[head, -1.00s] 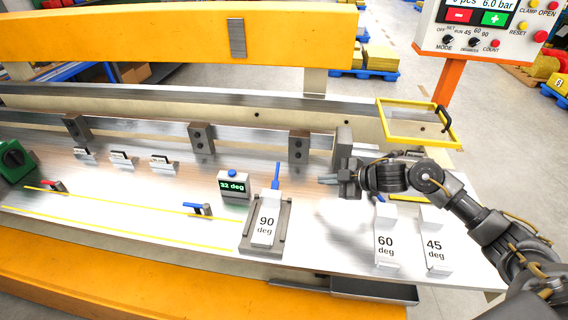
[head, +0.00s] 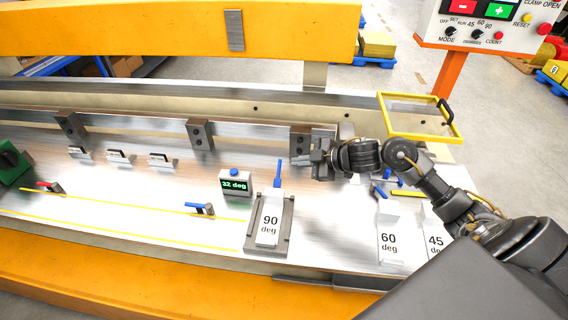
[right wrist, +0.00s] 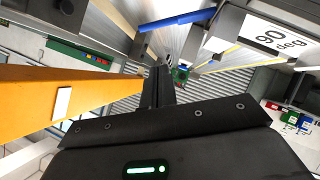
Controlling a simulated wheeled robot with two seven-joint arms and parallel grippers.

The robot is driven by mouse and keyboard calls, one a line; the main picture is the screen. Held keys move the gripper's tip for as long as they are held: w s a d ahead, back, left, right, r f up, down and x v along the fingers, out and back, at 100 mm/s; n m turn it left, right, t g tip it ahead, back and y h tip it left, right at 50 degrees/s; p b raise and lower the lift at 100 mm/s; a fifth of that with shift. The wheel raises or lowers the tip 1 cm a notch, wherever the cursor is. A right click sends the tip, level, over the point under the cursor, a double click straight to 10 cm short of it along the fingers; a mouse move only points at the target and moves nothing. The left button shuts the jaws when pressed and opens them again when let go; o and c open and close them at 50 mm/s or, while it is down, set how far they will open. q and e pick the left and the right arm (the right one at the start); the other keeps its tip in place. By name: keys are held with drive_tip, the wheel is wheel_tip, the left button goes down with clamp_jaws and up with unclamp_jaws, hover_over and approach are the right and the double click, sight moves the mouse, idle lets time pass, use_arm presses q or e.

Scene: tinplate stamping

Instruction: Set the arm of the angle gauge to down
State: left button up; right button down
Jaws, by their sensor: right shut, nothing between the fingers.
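The gauge display (head: 236,184) reads 32 deg and has a blue knob on top. To its right a blue arm (head: 278,173) points up, slightly tilted, behind the block marked 90 deg (head: 270,221). What looks like the same blue arm (right wrist: 178,22) shows at the top of the right wrist view. My right gripper (head: 303,160) is shut and empty, in front of the steel beam, to the right of and slightly beyond the blue arm. A clear gap separates them in the head view. My left gripper is not in view.
Blocks marked 60 deg (head: 390,238) and 45 deg (head: 434,240) stand to the right, the latter partly covered by my arm. A blue-handled clamp (head: 200,208) lies left. A yellow frame (head: 415,95) stands behind my arm. A control panel (head: 492,25) stands back right.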

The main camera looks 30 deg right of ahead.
sight(278, 177)
drive_tip(key=w+f, duration=0.1)
drive_tip(key=w+a+f+p, duration=0.1)
drive_tip(key=w, duration=0.1)
drive_tip(key=w+f, duration=0.1)
drive_tip(key=f, duration=0.1)
drive_tip(key=shift+w+a+f, duration=0.1)
drive_tip(key=shift+w+a, duration=0.25)
drive_tip(key=shift+a, duration=0.05)
drive_tip(key=shift+w+d+f+p, duration=0.1)
drive_tip(key=shift+w+f+p, duration=0.25)
drive_tip(key=shift+f, duration=0.25)
